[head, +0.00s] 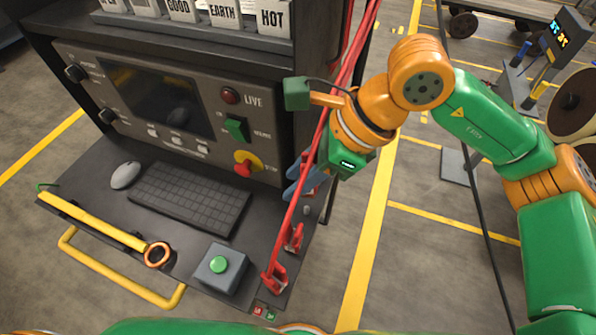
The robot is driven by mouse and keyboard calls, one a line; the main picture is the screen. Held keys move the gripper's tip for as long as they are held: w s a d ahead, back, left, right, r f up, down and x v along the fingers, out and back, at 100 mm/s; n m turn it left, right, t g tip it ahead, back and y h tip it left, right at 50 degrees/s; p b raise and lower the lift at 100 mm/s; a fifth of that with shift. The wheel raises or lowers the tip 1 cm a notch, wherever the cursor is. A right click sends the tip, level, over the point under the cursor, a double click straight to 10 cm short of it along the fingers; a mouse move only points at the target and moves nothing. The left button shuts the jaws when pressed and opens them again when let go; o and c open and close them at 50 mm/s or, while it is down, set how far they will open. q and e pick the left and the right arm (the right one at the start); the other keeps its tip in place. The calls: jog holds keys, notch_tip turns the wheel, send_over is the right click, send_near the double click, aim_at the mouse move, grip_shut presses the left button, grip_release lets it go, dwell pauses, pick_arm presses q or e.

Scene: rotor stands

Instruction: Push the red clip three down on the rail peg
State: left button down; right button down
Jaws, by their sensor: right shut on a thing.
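Red clips stand in a row along the right edge of the console desk. The nearest clip (274,279) is at the front corner, and another clip (293,238) is behind it. A third, farthest red clip (313,184) shows partly at the blue-grey fingers of my right gripper (299,182). My right gripper is shut on this farthest clip, low beside the console's right side. The fingers and wrist hide most of that clip, and I cannot make out the peg under it. My left gripper is not in view.
Red cables (327,125) run from the clips up past my right wrist. The desk holds a keyboard (190,196), a mouse (125,175), a green-button box (219,268) and a yellow bar with an orange ring (157,255).

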aim_at(298, 212)
jog(key=shift+s+f, duration=0.1)
jog(key=shift+f, duration=0.45)
notch_tip(298, 212, down, 5)
jog(key=b, duration=0.4)
jog(key=shift+f+b, duration=0.15)
jog(key=shift+b, duration=0.25)
jog(key=shift+f+b, duration=0.45)
jog(key=shift+b, duration=0.15)
jog(key=c, duration=0.5)
grip_release()
